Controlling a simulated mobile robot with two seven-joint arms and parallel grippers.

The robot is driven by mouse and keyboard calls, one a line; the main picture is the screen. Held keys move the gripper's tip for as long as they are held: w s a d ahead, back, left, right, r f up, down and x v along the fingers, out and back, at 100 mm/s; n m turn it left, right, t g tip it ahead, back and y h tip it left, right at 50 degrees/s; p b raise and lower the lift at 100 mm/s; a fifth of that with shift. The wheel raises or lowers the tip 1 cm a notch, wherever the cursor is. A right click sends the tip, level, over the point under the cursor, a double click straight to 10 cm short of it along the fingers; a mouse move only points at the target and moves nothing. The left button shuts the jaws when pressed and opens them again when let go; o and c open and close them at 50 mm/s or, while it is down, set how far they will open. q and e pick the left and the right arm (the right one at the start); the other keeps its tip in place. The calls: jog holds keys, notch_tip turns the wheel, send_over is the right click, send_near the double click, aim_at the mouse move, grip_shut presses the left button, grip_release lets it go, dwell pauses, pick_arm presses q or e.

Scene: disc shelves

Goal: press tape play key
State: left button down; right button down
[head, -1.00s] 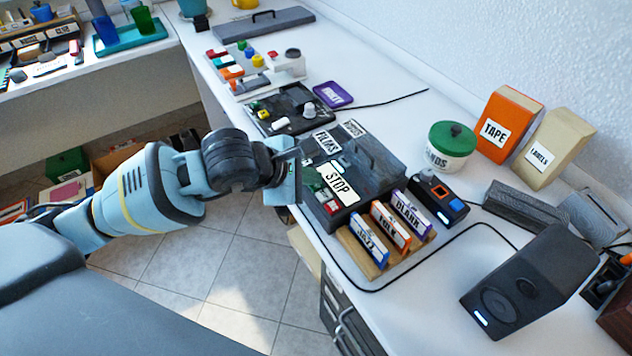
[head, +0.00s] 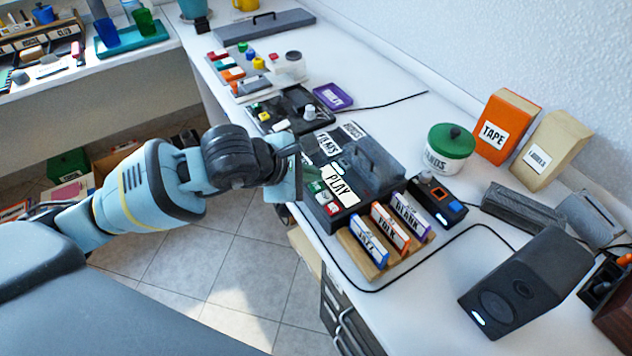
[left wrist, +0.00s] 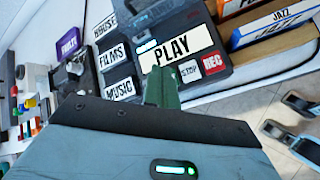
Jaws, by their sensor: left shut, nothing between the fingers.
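The tape player (head: 370,185) is a dark box with a handle on the counter. Its white display panel (head: 338,184) reads PLAY, and the panel shows large in the left wrist view (left wrist: 180,48). A green key (head: 316,187) sits at its near left edge, beside a white STOP key (left wrist: 189,69) and a red REC key (left wrist: 214,64). My left gripper (left wrist: 161,88) is shut and empty, with its fingertips at the key row left of STOP. The fingers cover the green key in the wrist view; I cannot tell whether they touch it.
A black device (head: 437,200) and a speaker (head: 527,280) lie further right. A green-lidded jar (head: 449,150) stands behind. The counter's front edge is beneath my arm.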

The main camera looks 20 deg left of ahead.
aim_at(311, 188)
pick_arm(q)
jog(key=shift+r, duration=0.1)
